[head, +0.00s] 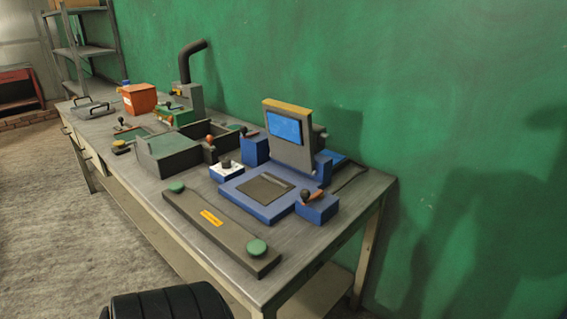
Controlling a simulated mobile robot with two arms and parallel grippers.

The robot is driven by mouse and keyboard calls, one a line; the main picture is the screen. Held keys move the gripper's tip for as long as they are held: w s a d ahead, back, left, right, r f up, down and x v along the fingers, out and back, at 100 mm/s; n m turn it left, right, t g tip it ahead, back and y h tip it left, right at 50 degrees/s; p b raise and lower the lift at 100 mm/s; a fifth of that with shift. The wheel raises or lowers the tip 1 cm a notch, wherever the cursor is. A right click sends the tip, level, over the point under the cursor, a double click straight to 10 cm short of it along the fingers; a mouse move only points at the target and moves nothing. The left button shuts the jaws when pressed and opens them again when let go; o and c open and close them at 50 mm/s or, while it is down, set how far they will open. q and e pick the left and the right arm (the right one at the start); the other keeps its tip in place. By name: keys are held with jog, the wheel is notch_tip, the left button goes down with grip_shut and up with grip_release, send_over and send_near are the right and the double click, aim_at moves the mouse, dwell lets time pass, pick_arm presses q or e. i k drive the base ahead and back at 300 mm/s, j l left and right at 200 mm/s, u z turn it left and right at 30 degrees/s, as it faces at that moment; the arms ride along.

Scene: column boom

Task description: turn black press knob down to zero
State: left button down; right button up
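A blue press (285,197) with a grey upright head and a blue screen (286,128) stands on the near half of the workbench. A small black knob (226,163) sits on a white-topped blue box at the press's left side. I take it for the press knob; its pointer and scale are too small to read. Another dark lever with an orange part (312,195) is on a blue box at the press's right front. Neither of my grippers is in view.
A long dark bar with two green buttons (218,228) lies along the bench's front edge. A grey open box (168,155), an orange bin (139,98) and a bent black pipe (191,58) stand farther left. A green wall (430,100) rises behind the workbench (291,262).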

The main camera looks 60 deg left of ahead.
aim_at(226, 162)
jog(key=u, duration=2)
